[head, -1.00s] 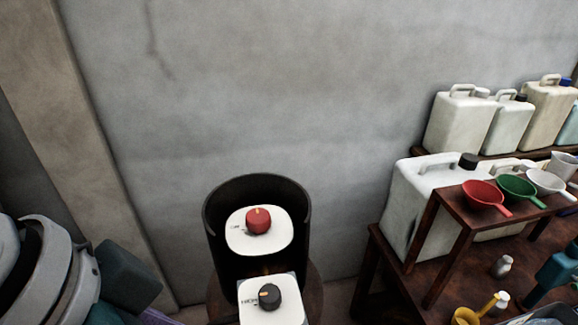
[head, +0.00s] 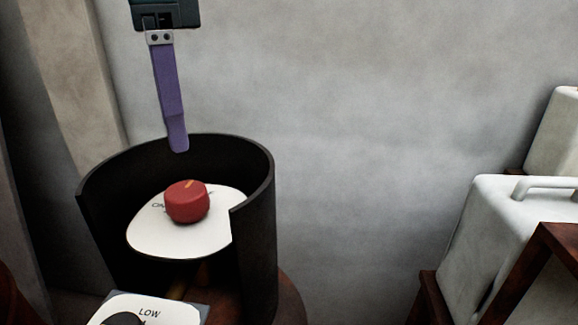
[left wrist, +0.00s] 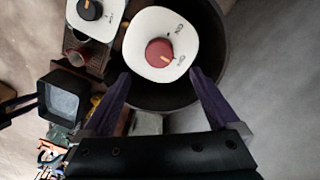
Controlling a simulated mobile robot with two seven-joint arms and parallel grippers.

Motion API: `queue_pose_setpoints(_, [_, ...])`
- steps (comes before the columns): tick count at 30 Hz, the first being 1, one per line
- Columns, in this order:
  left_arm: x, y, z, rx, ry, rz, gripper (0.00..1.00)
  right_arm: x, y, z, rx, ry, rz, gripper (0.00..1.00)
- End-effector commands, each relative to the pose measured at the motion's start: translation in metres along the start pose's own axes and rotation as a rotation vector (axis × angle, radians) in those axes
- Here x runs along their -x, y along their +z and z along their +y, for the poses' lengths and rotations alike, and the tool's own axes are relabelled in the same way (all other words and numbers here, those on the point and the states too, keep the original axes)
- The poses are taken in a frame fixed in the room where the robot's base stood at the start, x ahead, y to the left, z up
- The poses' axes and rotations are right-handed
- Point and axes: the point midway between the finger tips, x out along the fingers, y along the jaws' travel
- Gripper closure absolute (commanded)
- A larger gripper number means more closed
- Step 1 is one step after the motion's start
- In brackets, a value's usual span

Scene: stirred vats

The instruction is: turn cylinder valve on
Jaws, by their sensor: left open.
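The red valve knob (head: 187,203) with an orange mark sits on a white plate (head: 150,240) inside a black open-fronted collar (head: 258,220). The plate has small lettering; "ON" is partly readable, the rest is not. The mark lies toward the back, tilted slightly right. My left gripper (head: 178,148) hangs from above at the collar's back rim, apart from the knob; one purple finger shows. In the left wrist view (left wrist: 160,73), its two fingers are spread and empty, with the red knob (left wrist: 159,53) just beyond the gap between their tips. My right gripper is out of view.
A black dial (head: 124,320) on a white plate marked "LOW" stands in front of the collar, cut by the picture's edge. White jugs (head: 510,235) and a brown wooden stand (head: 540,275) are at the right. The wall (head: 380,130) is behind, with free space right of the collar.

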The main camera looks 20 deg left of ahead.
Motion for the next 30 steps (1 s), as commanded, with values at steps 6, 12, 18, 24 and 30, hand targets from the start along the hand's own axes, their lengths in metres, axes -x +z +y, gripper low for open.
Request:
queue_pose_setpoints(6, [-0.04,0.001,0.001,-0.002,0.002,-0.005,0.05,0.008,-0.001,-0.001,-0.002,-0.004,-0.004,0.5])
queue_pose_setpoints(12, [-0.073,0.001,0.001,-0.003,0.001,-0.003,0.05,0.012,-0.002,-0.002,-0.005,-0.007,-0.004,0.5])
queue_pose_setpoints(18, [-0.086,0.0,0.001,-0.004,-0.001,-0.001,0.05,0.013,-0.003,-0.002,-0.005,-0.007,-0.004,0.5])
queue_pose_setpoints(24, [-0.087,0.0,0.001,-0.004,-0.002,0.0,0.05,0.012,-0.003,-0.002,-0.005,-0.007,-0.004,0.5])
queue_pose_setpoints(30, [-0.086,0.0,0.001,-0.004,-0.002,0.0,0.24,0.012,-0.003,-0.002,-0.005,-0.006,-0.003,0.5])
